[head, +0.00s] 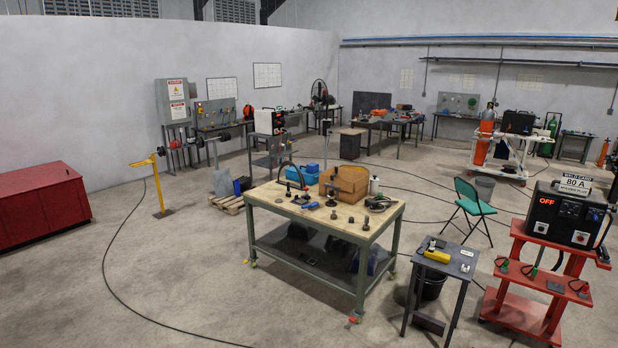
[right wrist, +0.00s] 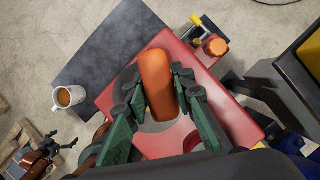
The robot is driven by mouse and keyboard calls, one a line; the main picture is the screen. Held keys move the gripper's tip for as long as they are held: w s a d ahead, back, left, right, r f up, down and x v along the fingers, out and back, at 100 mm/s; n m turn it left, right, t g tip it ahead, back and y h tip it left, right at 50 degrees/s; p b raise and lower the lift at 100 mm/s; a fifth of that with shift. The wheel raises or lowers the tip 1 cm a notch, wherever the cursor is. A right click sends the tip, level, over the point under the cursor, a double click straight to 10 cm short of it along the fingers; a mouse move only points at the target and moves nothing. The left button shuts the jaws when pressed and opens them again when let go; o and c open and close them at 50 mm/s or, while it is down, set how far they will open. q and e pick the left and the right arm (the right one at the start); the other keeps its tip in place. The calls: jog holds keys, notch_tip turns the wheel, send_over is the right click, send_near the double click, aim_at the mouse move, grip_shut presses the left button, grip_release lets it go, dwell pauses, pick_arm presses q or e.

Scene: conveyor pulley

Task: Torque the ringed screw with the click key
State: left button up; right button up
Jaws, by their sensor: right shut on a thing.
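My right gripper (right wrist: 156,88) shows in the right wrist view. Its green fingers are shut on an orange handle (right wrist: 155,70), one on each side. The handle stands over a red plate (right wrist: 115,95) with a round cut-out beside it. The handle's lower end is hidden, so I cannot tell whether it is the click key or whether it is still seated in the plate. I cannot make out a ringed screw in either view.
In the right wrist view, a white mug (right wrist: 69,98) stands by the dark tabletop (right wrist: 97,55). An orange-capped item (right wrist: 215,46) is near the plate's far edge. In the head view, a wooden-topped workbench (head: 272,203) carries several tools; floor to its left is mostly clear.

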grip_shut()
pick_arm(q)
jog(key=shift+w, duration=0.6)
jog(key=shift+s, duration=0.35)
pick_arm(e)
jog(key=shift+r, duration=0.1)
